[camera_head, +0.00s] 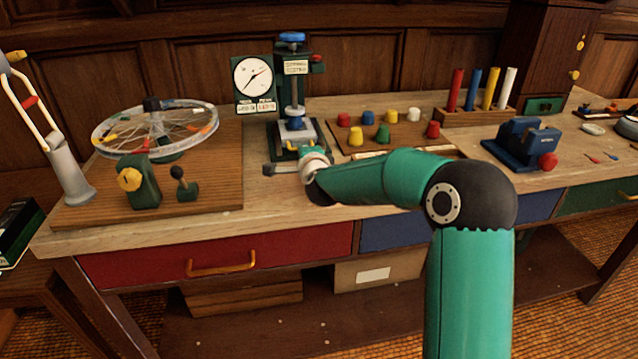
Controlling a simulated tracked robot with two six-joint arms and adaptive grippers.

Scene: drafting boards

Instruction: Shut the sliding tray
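No part is clearly recognisable as the sliding tray. The press-like tester (292,66) with a dial gauge (253,77) stands at the back of the bench, and a small blue and grey platform (296,133) sits low in it. I cannot tell whether this platform slides. No held object shows. My teal forearm hides part of the bench right of the tester. My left gripper is out of view.
A spoked wheel (156,126) on a wooden board stands left, with a green yellow-knobbed block (141,184) in front. A board with coloured knobs (405,133) and a blue vise (523,143) stand right. Red (300,250) and blue (390,231) drawers line the front.

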